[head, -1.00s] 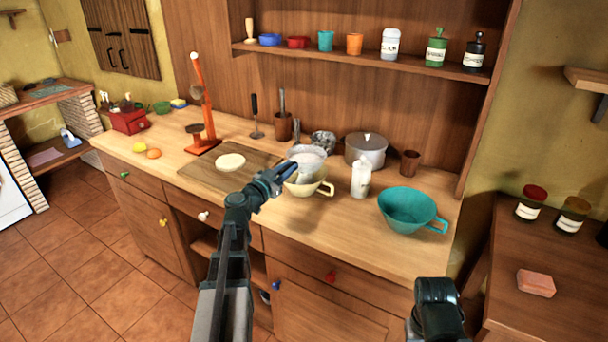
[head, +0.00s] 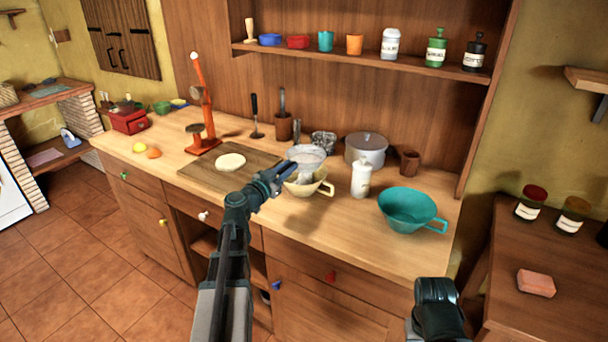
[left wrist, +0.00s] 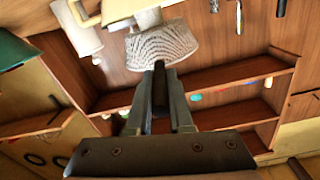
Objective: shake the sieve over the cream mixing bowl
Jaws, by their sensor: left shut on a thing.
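The sieve (head: 308,154) is a grey mesh cup held just above the cream mixing bowl (head: 316,188), which stands on the counter with its handle to the right. My left gripper (head: 282,174) is shut on the sieve, at the bowl's near left side. In the left wrist view the sieve's mesh (left wrist: 163,46) shows just beyond my left fingertips (left wrist: 160,88). The sieve and gripper hide part of the bowl; what is inside the sieve cannot be made out. My right gripper is out of view; only part of that arm shows.
A white shaker (head: 361,178) stands close right of the bowl, with a teal bowl (head: 408,210) farther right. A lidded pot (head: 367,150) is behind. A wooden board (head: 200,170) with a pale dough disc (head: 230,162) lies to the left.

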